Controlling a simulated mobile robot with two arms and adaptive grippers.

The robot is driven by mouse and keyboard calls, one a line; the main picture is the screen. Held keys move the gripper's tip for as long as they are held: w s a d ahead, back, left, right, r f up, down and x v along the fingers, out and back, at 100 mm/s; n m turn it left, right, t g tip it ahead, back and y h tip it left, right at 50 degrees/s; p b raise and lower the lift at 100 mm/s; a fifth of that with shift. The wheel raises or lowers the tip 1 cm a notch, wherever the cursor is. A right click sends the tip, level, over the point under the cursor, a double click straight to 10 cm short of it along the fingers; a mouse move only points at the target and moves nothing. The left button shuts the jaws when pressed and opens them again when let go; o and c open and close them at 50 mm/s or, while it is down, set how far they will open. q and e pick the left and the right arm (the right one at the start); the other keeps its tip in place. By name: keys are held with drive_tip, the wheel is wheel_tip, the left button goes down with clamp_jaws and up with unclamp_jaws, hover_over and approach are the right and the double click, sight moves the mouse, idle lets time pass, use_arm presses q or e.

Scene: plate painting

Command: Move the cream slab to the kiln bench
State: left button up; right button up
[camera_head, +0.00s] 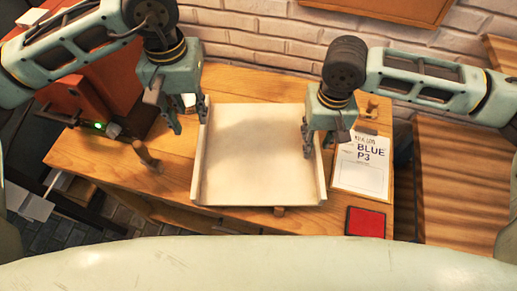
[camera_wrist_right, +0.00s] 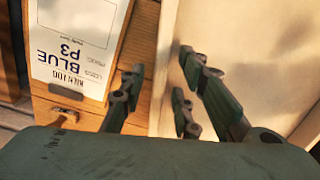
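The cream slab (camera_head: 262,150) lies flat on a wooden bench in the head view, with raised rims along its left and right sides. Its right rim also shows in the right wrist view (camera_wrist_right: 163,75). My left gripper (camera_head: 183,113) is at the slab's upper left rim with its fingers apart. My right gripper (camera_head: 322,143) is at the right rim, also with fingers apart. In the right wrist view its fingers (camera_wrist_right: 158,100) stand on both sides of that rim. Whether either gripper touches the slab cannot be told. No bench is clearly marked as the kiln bench.
A kiln log sheet (camera_head: 361,166) reading "BLUE P3" lies right of the slab, with a red square (camera_head: 365,222) below it. A wooden peg-like object (camera_head: 146,154) stands at the left. A brick wall (camera_head: 260,45) closes the back. Another wooden surface (camera_head: 455,180) is at right.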

wheel_tip(320, 180, up, 11)
drive_tip(key=shift+f, duration=0.15)
idle(0.7)
